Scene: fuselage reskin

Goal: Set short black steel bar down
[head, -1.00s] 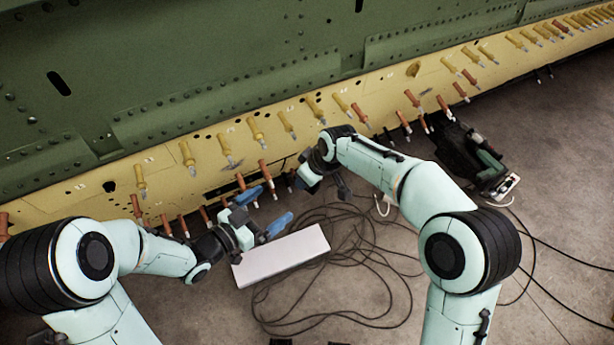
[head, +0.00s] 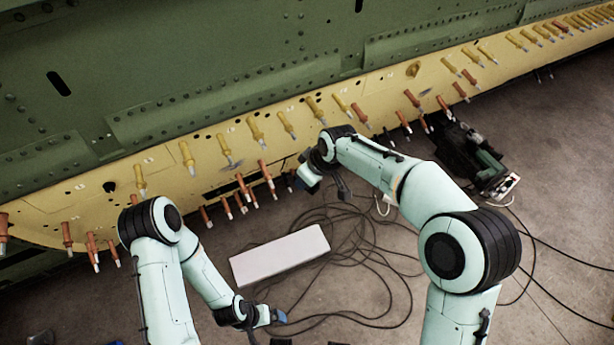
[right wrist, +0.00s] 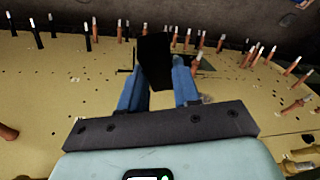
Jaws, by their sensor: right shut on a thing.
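The short black steel bar (right wrist: 155,55) is a dark flat piece between the blue fingers of my right gripper (right wrist: 158,82) in the right wrist view. The gripper is shut on it, and the bar extends past the fingertips in front of the yellow panel. In the head view my right gripper (head: 318,180) hangs by the lower edge of the yellow strip, its fingers mostly hidden. My left gripper (head: 277,317) is low in the head view, below the white box.
The yellow strip (head: 220,145) carries several protruding orange and yellow pins, close to my right gripper. The green skin (head: 230,70) rises above it. A white box (head: 280,255) and loose black cables (head: 365,255) lie on the floor. A dark tool (head: 470,160) lies at the right.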

